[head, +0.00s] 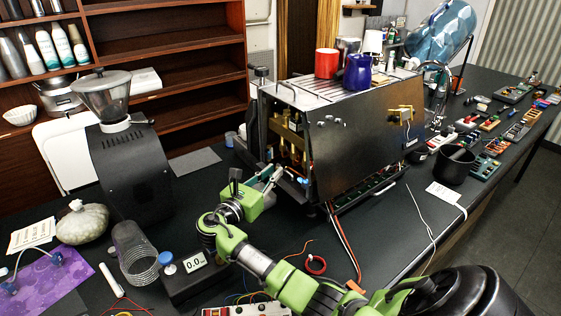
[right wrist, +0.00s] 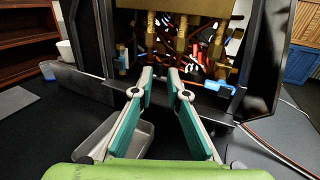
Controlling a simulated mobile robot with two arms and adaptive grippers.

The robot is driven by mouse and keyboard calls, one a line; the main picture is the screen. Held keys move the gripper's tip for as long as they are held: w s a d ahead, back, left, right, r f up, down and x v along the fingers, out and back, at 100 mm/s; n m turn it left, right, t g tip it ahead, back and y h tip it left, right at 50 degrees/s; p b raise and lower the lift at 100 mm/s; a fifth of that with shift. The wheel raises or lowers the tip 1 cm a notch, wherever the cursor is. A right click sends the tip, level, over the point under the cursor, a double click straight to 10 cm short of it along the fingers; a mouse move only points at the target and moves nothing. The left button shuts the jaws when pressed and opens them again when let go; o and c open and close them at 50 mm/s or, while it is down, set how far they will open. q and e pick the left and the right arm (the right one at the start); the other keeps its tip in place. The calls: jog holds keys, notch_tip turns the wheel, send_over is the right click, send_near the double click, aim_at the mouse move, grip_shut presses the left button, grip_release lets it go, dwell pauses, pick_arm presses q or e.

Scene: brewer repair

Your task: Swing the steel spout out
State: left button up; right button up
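The espresso machine (head: 365,150) stands open on the dark counter, brass fittings (head: 290,135) and wiring showing in its open side. A curved chrome pipe (head: 437,72) rises behind its far right corner; I cannot tell whether this is the steel spout. My right gripper (head: 272,177) is in front of the open side. In the right wrist view its two teal-padded fingers (right wrist: 161,78) are apart, with nothing between them. The brass fittings (right wrist: 181,40) are just beyond the tips, and no spout is clearly seen there. My left gripper is not in view.
A grinder (head: 130,165) stands left of the machine. A scale (head: 190,275) and a clear ribbed cup (head: 135,255) are near the front. Red and blue cups (head: 326,63) stand on the machine. A steel pan (right wrist: 118,140) lies under my fingers. A blue clip (right wrist: 218,87) is right of the tips.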

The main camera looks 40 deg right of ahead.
aim_at(281, 165)
jog(key=x, duration=0.4)
jog(key=shift+d+p, duration=0.1)
jog(key=shift+p, duration=0.25)
jog(key=shift+w+d, duration=0.2)
jog(key=shift+d, duration=0.3)
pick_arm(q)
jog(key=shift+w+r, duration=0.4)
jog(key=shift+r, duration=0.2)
pick_arm(e)
grip_shut()
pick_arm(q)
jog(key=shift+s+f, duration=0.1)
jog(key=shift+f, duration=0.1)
